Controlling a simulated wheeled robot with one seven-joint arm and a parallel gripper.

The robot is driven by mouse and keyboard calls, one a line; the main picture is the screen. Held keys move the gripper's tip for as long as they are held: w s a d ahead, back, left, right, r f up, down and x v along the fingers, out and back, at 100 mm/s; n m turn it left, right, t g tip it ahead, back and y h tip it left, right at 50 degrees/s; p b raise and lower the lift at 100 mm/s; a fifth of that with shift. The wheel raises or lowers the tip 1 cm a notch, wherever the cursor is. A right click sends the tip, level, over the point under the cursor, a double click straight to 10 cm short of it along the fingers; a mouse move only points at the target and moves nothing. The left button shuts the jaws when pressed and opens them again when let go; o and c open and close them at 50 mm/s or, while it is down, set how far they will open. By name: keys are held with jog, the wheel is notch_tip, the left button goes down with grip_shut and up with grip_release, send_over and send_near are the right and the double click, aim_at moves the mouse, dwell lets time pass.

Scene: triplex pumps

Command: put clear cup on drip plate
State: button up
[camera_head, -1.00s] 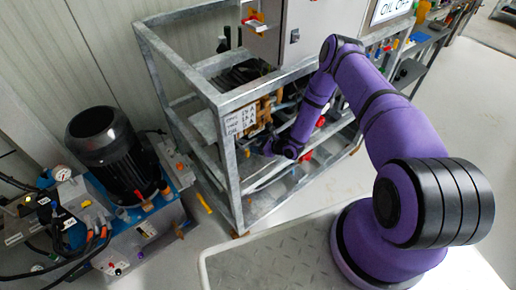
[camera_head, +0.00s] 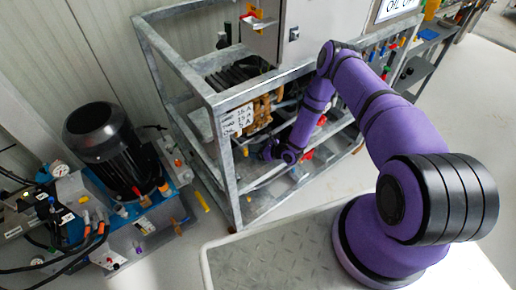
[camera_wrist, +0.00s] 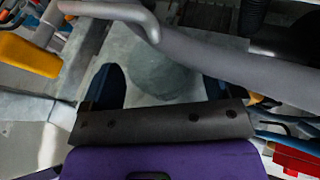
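In the wrist view, a rounded, translucent grey-green thing (camera_wrist: 162,72), which looks like the clear cup, sits between the two dark blue fingers of my gripper (camera_wrist: 165,88). The fingers are wide apart, with a gap visible on each side of it. A grey pipe crosses over its upper part. In the head view, my gripper (camera_head: 262,152) is low inside the metal frame, partly hidden by a frame post; the cup cannot be made out there. I cannot pick out the drip plate with certainty in either view.
The grey metal frame (camera_head: 222,165) surrounds my gripper with posts and rails. Brown pump parts (camera_head: 262,108) and a grey cabinet (camera_head: 312,25) are close by. In the wrist view, a yellow handle (camera_wrist: 28,55) and red part (camera_wrist: 298,158) flank the gripper. A black motor (camera_head: 100,135) stands left.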

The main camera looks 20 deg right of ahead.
jog(key=shift+r, duration=0.1)
jog(key=shift+s+d+r, duration=0.15)
jog(key=shift+d, duration=0.05)
jog(key=v, duration=1.1)
jog(key=shift+s+r, duration=0.15)
